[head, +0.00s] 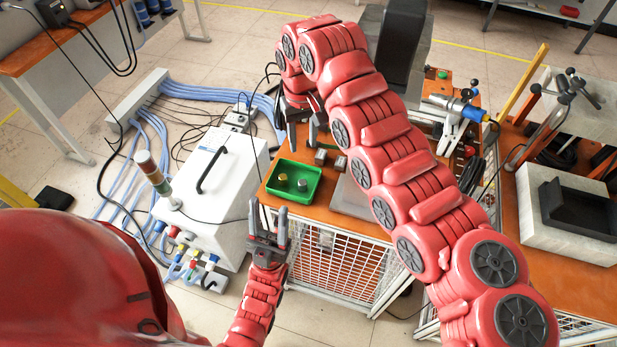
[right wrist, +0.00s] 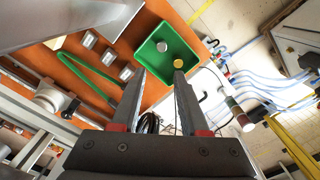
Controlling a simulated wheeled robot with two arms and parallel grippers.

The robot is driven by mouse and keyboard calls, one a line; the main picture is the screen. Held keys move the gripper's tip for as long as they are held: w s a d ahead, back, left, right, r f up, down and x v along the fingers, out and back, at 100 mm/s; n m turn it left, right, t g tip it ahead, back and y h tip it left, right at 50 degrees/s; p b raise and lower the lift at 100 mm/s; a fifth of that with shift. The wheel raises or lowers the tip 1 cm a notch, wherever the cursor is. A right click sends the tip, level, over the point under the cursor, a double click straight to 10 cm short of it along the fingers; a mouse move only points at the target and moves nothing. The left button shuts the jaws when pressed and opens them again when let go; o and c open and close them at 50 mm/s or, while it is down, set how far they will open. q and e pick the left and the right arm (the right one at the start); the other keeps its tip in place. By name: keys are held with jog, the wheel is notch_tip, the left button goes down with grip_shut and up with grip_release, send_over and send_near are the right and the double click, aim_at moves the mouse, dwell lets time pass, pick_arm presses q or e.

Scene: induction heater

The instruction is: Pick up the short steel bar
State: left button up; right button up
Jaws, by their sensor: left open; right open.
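A green tray (head: 291,198) on the orange table holds a short grey steel piece (head: 302,184) and a brass-coloured piece (head: 283,177). In the right wrist view the steel piece (right wrist: 162,46) and the yellowish piece (right wrist: 179,63) lie apart in the tray (right wrist: 150,57). I take the grey piece for the short steel bar. My right gripper (head: 302,130) is open and empty above the table, behind the tray; its fingers show in the right wrist view (right wrist: 157,85). My left gripper (head: 268,212) is open and empty, in front of the table's left corner.
Several small metal blocks (right wrist: 109,57) stand beside the tray, near a green loop (right wrist: 85,70). A white box (head: 212,185) with a black handle stands left of the table. My right arm hides part of the table. Blue hoses (head: 200,90) lie on the floor.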

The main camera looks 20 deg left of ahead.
jog(key=p, duration=0.4)
send_over(302, 182)
jog(key=f, duration=1)
jog(key=shift+d+f, duration=0.15)
jog(key=shift+d, duration=0.1)
jog(key=shift+f+p, duration=0.3)
jog(key=shift+f, duration=0.15)
jog(key=f, duration=0.1)
jog(key=f+p, duration=0.1)
jog(key=f, duration=0.1)
jog(key=shift+a+f, duration=0.2)
jog(key=shift+f, duration=0.65)
grip_shut()
